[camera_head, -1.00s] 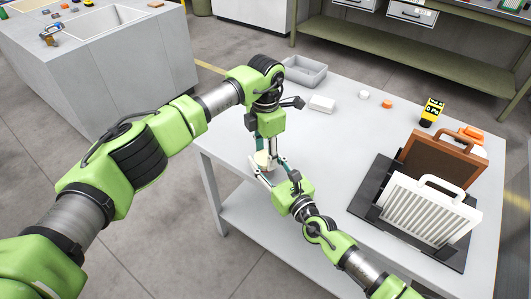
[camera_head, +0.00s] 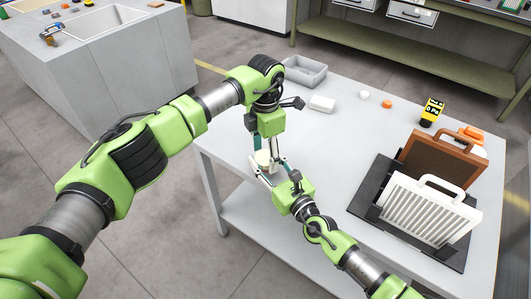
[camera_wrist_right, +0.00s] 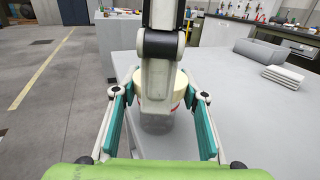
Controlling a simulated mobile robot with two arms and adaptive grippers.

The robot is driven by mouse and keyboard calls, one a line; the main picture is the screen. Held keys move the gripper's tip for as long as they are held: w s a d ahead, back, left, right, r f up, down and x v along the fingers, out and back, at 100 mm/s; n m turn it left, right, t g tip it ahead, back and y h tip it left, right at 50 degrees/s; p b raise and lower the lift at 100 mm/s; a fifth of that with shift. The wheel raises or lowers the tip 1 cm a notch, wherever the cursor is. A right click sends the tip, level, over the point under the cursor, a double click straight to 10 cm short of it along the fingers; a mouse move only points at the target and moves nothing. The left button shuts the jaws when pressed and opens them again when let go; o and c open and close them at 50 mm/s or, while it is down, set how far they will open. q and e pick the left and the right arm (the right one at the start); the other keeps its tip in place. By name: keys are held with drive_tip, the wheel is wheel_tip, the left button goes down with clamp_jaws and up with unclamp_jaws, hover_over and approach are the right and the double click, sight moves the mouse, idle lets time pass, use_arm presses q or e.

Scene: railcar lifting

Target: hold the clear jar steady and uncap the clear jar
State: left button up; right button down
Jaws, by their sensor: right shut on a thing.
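The clear jar (camera_wrist_right: 157,122) is upright at the near left corner of the table, with a pale cream cap (camera_wrist_right: 127,76) on top. It also shows small in the head view (camera_head: 263,158). My right gripper (camera_wrist_right: 161,122) comes in from the side and is shut on the jar, one teal-padded finger on each side. My left gripper (camera_head: 266,152) points straight down at the cap from above. In the right wrist view one of its fingers crosses in front of the cap and the jar's upper part. Its grip on the cap is hidden.
Behind the jar are a grey bin (camera_head: 304,71) and a white block (camera_head: 322,103). A white cap (camera_head: 364,95) and an orange cap (camera_head: 387,104) lie farther right. A black rack (camera_head: 364,204) holds white and brown panels. The table's middle is clear.

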drive_tip(key=shift+f, duration=0.1)
use_arm(q)
drive_tip(key=shift+r, duration=2.25)
use_arm(e)
drive_tip(key=c, duration=1.2)
unclamp_jaws()
drive_tip(key=shift+o, duration=0.2)
drive_tip(key=shift+s, duration=0.1)
